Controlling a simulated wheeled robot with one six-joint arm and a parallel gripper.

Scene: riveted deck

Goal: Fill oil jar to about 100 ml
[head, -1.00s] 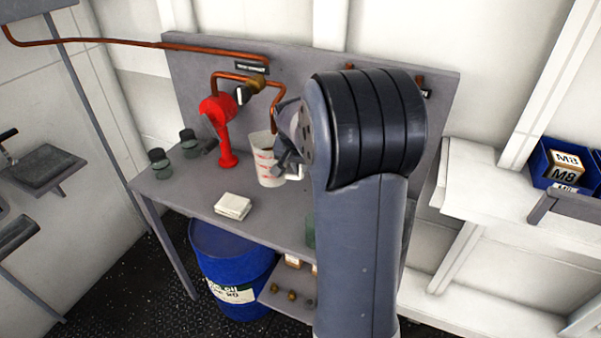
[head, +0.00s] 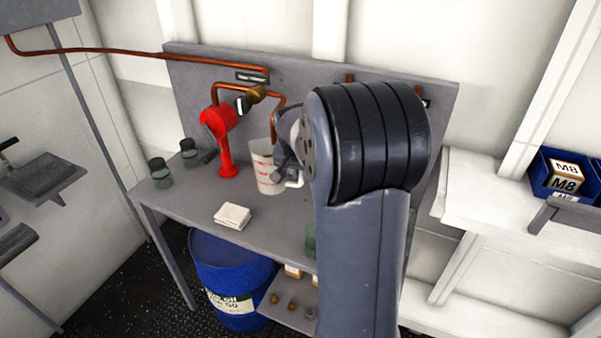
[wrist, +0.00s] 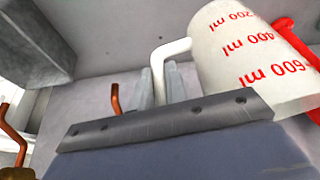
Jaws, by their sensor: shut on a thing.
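A white measuring jug (head: 265,173) with red ml marks is on the grey bench, below the end of a copper pipe (head: 278,118). The wrist view shows the jug (wrist: 238,55) large, its marks upside down, with its handle (wrist: 164,52) between my fingers. My gripper (wrist: 161,88) is shut on that handle. Small greenish jars with dark tops (head: 160,174) (head: 190,153) stand at the bench's left end. Another greenish jar (head: 311,241) is mostly hidden by my arm. The jug's inside and any oil level cannot be seen.
A red fitting (head: 223,140) stands left of the jug, near a brass valve (head: 257,94). A folded white cloth (head: 232,215) lies near the front edge. A blue oil drum (head: 230,285) is below the bench. My arm covers the bench's right part.

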